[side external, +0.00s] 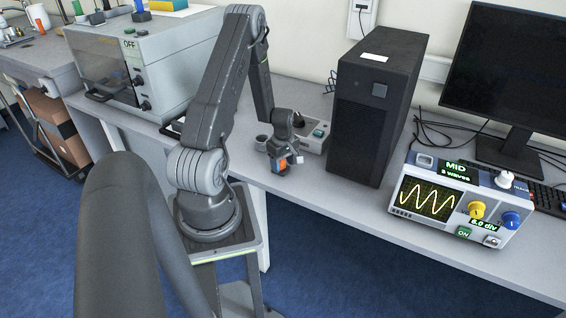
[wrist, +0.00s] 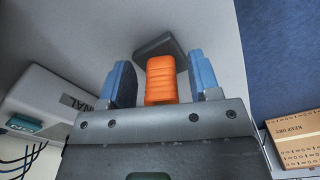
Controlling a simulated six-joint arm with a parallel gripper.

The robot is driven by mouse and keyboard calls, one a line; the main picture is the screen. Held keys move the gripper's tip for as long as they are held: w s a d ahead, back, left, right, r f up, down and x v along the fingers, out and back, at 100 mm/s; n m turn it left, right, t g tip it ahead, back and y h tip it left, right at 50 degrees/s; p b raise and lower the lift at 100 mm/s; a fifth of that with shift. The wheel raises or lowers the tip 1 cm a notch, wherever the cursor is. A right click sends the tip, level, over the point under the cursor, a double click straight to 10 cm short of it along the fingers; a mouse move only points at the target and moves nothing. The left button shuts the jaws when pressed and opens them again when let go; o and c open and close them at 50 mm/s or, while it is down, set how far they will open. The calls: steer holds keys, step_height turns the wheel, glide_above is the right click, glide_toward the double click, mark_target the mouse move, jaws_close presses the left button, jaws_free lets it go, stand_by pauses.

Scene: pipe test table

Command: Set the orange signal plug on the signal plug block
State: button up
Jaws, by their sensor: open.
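The orange signal plug (wrist: 161,80) stands between the two blue fingers of my gripper (wrist: 160,66) in the wrist view. The fingers are open, with a gap on each side of it. A dark grey square piece (wrist: 158,45) shows right behind the plug; I cannot tell whether it is joined to it. A pale box with a partly hidden label ending "NAL" (wrist: 60,98), likely the signal plug block, is at left in the wrist view.
A black computer tower (side external: 372,110) stands right of my gripper, with a scope-like instrument (side external: 440,205) and a monitor (side external: 510,80) beyond. A grey oven-like cabinet (side external: 150,65) is at left. A cardboard box (wrist: 298,145) lies low at right in the wrist view.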

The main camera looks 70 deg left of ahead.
step_height(320, 180, up, 12)
steer(key=w+d+r+m+t+y, duration=0.1)
steer(key=w+d+r+m, duration=0.5)
steer(key=d+r, duration=0.45)
steer(key=s+d+r+m+t, duration=0.1)
steer(key=s+d+r+m, duration=0.2)
steer(key=d, duration=0.5)
steer(key=s+d+r+m+t, duration=0.2)
steer(key=d+r+m, duration=0.3)
steer(key=d+m, duration=0.3)
steer(key=s+d+r+m+t+h, duration=0.1)
steer(key=s+d+r+m, duration=0.4)
steer(key=d, duration=0.3)
steer(key=shift+t, duration=0.3)
